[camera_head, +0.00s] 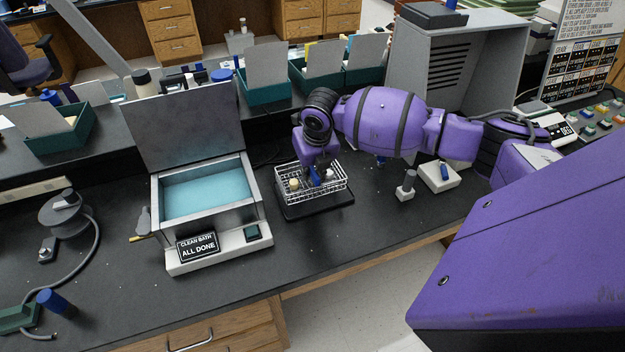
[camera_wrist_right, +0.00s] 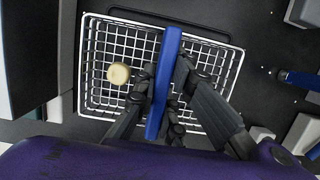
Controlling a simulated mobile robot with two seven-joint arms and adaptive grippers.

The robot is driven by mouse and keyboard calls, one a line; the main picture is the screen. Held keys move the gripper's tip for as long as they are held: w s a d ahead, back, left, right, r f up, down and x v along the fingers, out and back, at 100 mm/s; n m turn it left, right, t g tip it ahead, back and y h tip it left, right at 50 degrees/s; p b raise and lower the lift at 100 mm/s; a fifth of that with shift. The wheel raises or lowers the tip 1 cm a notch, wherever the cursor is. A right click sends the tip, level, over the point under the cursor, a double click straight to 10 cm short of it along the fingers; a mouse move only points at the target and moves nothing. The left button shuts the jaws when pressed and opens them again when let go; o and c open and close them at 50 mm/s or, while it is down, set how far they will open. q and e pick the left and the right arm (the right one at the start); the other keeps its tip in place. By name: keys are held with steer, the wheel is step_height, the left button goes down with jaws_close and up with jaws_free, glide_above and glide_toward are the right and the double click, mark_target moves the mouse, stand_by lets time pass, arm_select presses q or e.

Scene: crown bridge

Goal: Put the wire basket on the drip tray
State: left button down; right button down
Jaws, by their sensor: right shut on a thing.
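The wire basket (camera_head: 338,185) is a white wire crate with a blue handle bar across its middle, and it holds a cream round piece. It is level over the black drip tray (camera_head: 320,207), whose front edge shows below it. I cannot tell whether the basket touches the tray. My right gripper (camera_head: 318,174) points down and is shut on the blue handle. In the right wrist view the gripper's dark fingers (camera_wrist_right: 160,100) close on the handle over the basket (camera_wrist_right: 105,55). My left gripper is not in view.
The open bath (camera_head: 205,195) with blue liquid and a raised lid stands close on the left, with a sign (camera_head: 198,246) in front. A small white block (camera_head: 440,178) and a small stand (camera_head: 406,188) are to the right. Teal bins (camera_head: 265,88) line the raised shelf behind.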

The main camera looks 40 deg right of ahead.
steer(key=shift+w+d+f, duration=0.4)
steer(key=shift+d+f, duration=0.25)
steer(key=shift+f, duration=0.15)
steer(key=shift+s+x, duration=0.15)
steer(key=shift+x, duration=0.6)
steer(key=shift+s+x, duration=0.15)
steer(key=shift+x, duration=0.6)
steer(key=shift+f, duration=0.1)
steer(key=shift+f, duration=0.15)
steer(key=c, duration=1.8)
jaws_free()
steer(key=shift+s, duration=0.1)
